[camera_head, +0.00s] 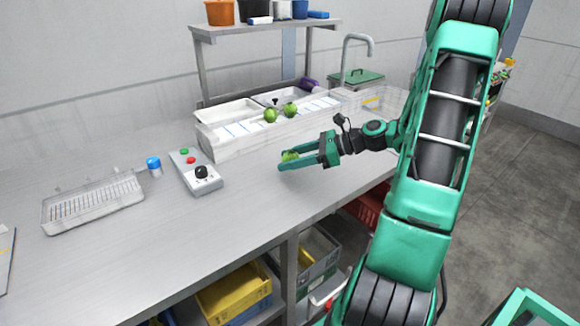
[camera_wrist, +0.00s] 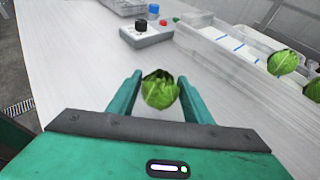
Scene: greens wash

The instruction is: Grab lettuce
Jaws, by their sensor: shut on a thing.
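My gripper (camera_head: 302,159) is shut on a green lettuce (camera_head: 290,156) and holds it over the metal counter, in front of the clear-walled conveyor trough. In the wrist view the held lettuce (camera_wrist: 160,90) sits between the two green fingers of my gripper (camera_wrist: 160,98). Two more lettuces, a left one (camera_head: 270,115) and a right one (camera_head: 290,109), are in the trough (camera_head: 225,146). They also show at the right of the wrist view, one whole (camera_wrist: 282,62) and one cut by the edge.
A control box (camera_head: 201,180) with a black knob stands on the counter (camera_head: 150,235), left of my gripper. A blue-capped jar (camera_head: 154,166) and a wire-like tray (camera_head: 92,205) are further left. A faucet (camera_head: 357,42) stands behind. The front of the counter is clear.

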